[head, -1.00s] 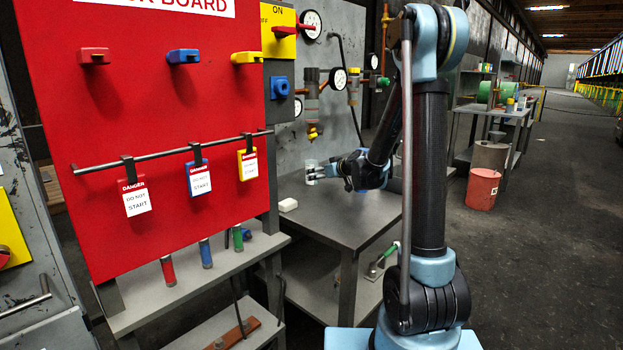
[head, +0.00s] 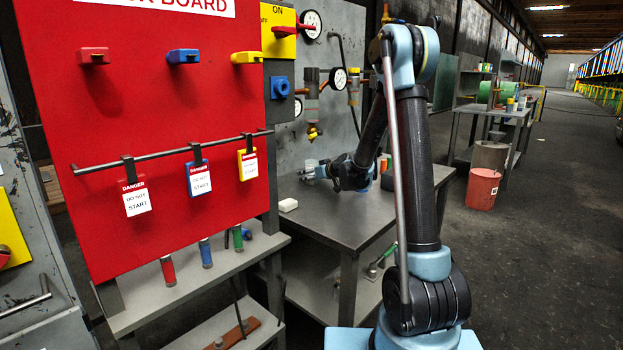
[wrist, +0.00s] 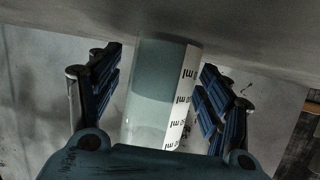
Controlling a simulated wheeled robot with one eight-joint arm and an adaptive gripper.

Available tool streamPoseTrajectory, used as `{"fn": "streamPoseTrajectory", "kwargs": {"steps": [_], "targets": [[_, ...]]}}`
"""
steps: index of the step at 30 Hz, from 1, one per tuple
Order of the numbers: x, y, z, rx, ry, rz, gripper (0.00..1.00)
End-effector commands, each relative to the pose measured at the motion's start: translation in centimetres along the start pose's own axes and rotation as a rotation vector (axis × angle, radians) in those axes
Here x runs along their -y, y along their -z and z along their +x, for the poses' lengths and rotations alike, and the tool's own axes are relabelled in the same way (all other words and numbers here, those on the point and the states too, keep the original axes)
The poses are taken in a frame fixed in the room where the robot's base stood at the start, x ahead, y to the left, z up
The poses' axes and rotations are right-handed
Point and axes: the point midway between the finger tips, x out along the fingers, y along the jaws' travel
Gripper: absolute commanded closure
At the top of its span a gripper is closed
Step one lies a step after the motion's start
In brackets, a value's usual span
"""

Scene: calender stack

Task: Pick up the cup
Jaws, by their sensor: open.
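The cup (wrist: 163,92) is a clear cylinder with a white strip of ml marks down its side, seen close up in the wrist view. In the head view the cup (head: 310,165) is small and partly hidden by my gripper at the back of the grey table (head: 335,225). My gripper (head: 321,172) is open, low over that table. In the wrist view its blue padded fingers stand on both sides of the cup, with a visible gap on each side.
A white block (head: 288,205) lies near the table's left edge. A red lockout board (head: 160,110) stands at the left. Pipes and gauges (head: 338,78) are on the panel behind the table.

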Motion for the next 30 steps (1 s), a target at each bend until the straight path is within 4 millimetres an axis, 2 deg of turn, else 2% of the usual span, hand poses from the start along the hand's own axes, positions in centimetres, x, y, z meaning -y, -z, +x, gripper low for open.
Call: {"fn": "streamPoseTrajectory", "kwargs": {"steps": [5,12,14,15,30], "targets": [[0.01,-0.01,-0.01,0.0,0.0,0.0,0.28],[0.01,-0.01,-0.03,0.0,0.0,0.0,0.8],[0.01,-0.01,-0.03,0.0,0.0,0.0,0.8],[0.01,0.01,-0.04,0.0,0.0,0.0,0.85],[0.03,0.57,-0.3,0.0,0.0,0.0,0.85]]}}
